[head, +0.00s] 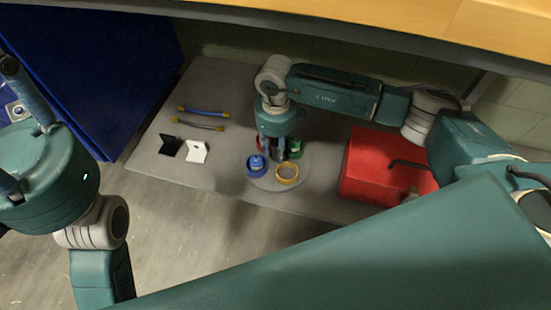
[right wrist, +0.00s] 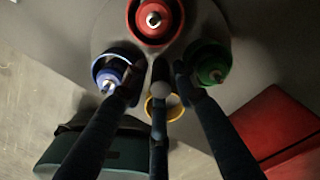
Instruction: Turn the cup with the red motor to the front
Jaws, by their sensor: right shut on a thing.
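A round grey turntable (head: 267,184) carries several cups. In the right wrist view, the red cup with the red motor (right wrist: 154,20) is at the top, the far side. The blue cup with a blue motor (right wrist: 112,72) is at the left, the green one (right wrist: 210,68) at the right. The yellow cup (right wrist: 163,108) is at the near side and looks empty. My right gripper (head: 275,150) points down at the turntable's middle, its fingers shut on a central part (right wrist: 172,100) that they mostly hide. My left gripper (head: 12,125) is at the left edge, fingers spread, partly out of frame.
A red box (head: 365,160) stands right of the turntable on the grey table. A black bracket (head: 170,146), a white bracket (head: 197,151) and two rods (head: 203,113) lie to the left. A wooden shelf (head: 450,20) runs along the top of the head view.

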